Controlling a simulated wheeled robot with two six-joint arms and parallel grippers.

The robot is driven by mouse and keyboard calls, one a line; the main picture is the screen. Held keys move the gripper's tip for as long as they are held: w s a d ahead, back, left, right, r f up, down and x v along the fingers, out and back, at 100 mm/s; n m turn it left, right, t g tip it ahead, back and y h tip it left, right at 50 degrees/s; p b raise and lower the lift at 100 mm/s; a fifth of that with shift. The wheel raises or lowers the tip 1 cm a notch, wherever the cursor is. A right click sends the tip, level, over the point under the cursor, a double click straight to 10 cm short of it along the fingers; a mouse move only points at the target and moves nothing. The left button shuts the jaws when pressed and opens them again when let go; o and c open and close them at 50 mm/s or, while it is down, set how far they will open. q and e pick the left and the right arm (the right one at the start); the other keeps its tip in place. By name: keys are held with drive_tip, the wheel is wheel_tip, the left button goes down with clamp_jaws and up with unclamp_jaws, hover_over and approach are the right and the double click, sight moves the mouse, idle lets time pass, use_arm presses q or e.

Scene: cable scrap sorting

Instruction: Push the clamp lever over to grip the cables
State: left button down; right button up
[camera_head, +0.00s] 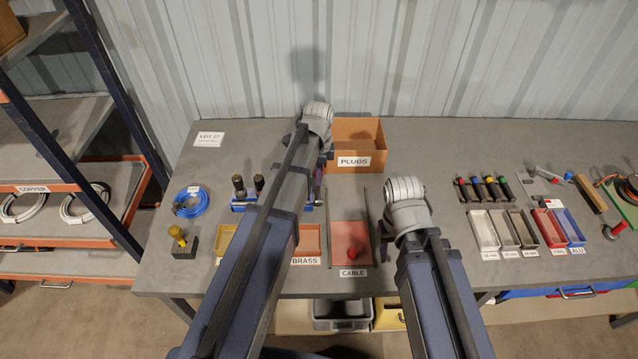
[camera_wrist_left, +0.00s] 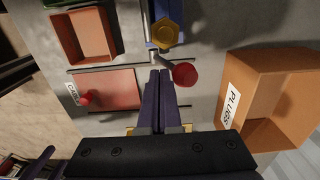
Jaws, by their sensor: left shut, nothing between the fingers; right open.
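The clamp (camera_wrist_left: 163,12) is a blue body with a gold hexagonal knob. Its lever ends in a red ball knob (camera_wrist_left: 184,74). My left gripper (camera_wrist_left: 161,73) is shut and empty, with its dark fingertips close beside the lever, left of the red knob; contact cannot be told. In the head view the blue clamp edge (camera_head: 309,198) shows beside my left arm, which hides most of it. My right gripper (camera_wrist_left: 54,162) shows its dark, parted fingers at the lower left of the left wrist view, apart from the clamp. The gripped cables are not visible.
A blue cable coil (camera_head: 190,201) lies left. Several narrow bins (camera_head: 503,228) stand right. The table between CABLE tray and bins is partly clear.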

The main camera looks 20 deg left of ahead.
sight(319, 192)
use_arm(q)
drive_tip(key=shift+w+a+f, duration=0.15)
drive_tip(key=shift+w+f, duration=0.15)
drive_tip(key=shift+w, duration=0.25)
drive_tip(key=shift+s, duration=0.55)
drive_tip(key=shift+r, duration=0.1)
wheel_tip(319, 192, up, 6)
drive_tip(key=p, duration=0.5)
drive_tip(key=shift+p, duration=0.35)
